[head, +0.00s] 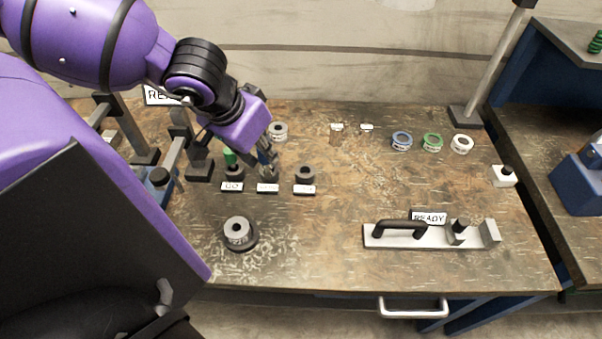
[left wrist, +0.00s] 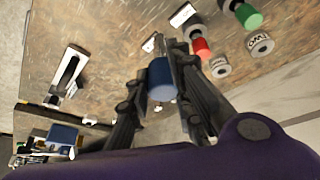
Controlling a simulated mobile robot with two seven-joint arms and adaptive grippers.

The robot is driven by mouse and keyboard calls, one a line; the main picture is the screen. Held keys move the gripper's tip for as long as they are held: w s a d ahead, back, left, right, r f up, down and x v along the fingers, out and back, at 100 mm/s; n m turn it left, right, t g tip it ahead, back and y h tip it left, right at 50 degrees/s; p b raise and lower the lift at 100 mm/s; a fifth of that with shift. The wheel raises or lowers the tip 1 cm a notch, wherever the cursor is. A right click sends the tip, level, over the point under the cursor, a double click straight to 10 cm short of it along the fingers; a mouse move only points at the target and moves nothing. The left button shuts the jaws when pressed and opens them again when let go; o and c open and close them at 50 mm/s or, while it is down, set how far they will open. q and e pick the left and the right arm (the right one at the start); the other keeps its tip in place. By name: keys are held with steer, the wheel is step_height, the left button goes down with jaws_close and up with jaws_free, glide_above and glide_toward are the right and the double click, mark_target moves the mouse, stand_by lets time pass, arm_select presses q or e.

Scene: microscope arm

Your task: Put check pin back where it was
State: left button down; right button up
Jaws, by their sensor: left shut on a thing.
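My left gripper (head: 268,166) is shut on the check pin, whose blue end (left wrist: 161,78) shows between the fingers in the left wrist view. In the head view the fingers hide most of the pin, and they overlap the middle holder of the front row. The right holder (head: 305,174) is a dark ring with an open top and no pin in it. A green pin (head: 230,157) stands in the left holder (head: 234,173). A red pin (left wrist: 201,48) shows beside the gripper in the left wrist view. I cannot tell how high the check pin is. My right gripper is not in view.
A grey ring (head: 278,130) lies behind the gripper. Blue (head: 402,139), green (head: 432,141) and white (head: 462,143) rings lie at back right. A ring on a dark base (head: 239,232) and a handled fixture (head: 395,237) stand in front. The bench (head: 350,190) is clear between them.

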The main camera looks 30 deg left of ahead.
arm_select(q)
steer(key=shift+s+r, duration=0.1)
steer(key=shift+s, duration=0.05)
steer(key=w+f+b, duration=0.2)
steer(key=w+f, duration=0.2)
steer(key=w+f+b, duration=0.2)
steer(key=w+f, duration=0.2)
steer(key=w, duration=0.1)
steer(key=w+d+f+b, duration=0.1)
steer(key=w+f+b, duration=0.1)
steer(key=w+f, duration=0.2)
steer(key=shift+w+f+b, duration=0.3)
steer(key=shift+w+f, duration=0.1)
steer(key=shift+f, duration=0.1)
steer(key=shift+d+f, duration=0.1)
steer(key=shift+f, duration=0.2)
steer(key=c, duration=1.6)
jaws_free()
steer(key=shift+r, duration=0.1)
steer(key=shift+o, duration=0.2)
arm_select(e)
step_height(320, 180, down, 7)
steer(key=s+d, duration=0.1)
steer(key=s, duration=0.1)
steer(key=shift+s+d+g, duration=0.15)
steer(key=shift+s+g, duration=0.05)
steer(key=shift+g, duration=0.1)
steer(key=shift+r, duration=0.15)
